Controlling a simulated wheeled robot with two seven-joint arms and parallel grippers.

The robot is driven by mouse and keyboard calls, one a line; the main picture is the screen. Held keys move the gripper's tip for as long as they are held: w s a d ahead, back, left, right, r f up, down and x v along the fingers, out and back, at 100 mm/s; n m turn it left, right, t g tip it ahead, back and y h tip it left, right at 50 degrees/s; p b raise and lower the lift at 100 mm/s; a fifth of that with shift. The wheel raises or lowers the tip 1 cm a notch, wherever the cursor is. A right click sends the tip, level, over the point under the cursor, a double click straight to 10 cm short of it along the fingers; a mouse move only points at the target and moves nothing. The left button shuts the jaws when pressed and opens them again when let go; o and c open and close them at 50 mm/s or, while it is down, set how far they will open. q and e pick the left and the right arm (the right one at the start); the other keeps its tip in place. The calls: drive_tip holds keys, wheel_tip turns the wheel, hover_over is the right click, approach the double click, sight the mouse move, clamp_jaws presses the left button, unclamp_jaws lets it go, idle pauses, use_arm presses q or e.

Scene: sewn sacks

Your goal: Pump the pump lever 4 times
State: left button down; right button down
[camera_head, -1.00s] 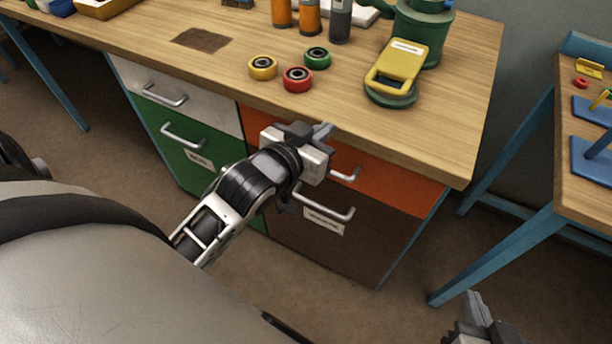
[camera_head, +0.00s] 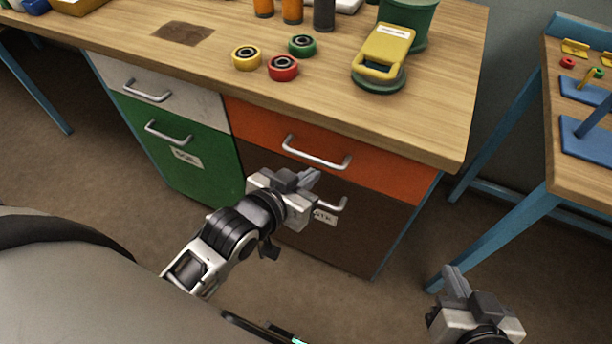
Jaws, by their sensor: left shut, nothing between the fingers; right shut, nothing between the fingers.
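The likely pump lever is a yellow handle (camera_head: 385,48) with a white label, on a round green base (camera_head: 378,83) near the right end of the workbench. A green cylinder (camera_head: 416,22) stands right behind it, cut off by the top edge. My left gripper (camera_head: 312,178) is shut and empty, in front of the brown cabinet door, well below the lever. My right gripper (camera_head: 453,278) is shut and empty, low at the right, beside a blue table leg. Neither gripper touches the lever.
Yellow (camera_head: 246,57), red (camera_head: 283,67) and green (camera_head: 302,45) rings lie on the wooden bench top (camera_head: 340,110). Orange and grey cylinders stand behind. Drawer handles (camera_head: 316,155) stick out near my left gripper. A blue-legged table (camera_head: 580,165) stands at the right.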

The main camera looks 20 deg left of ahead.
idle(0.4)
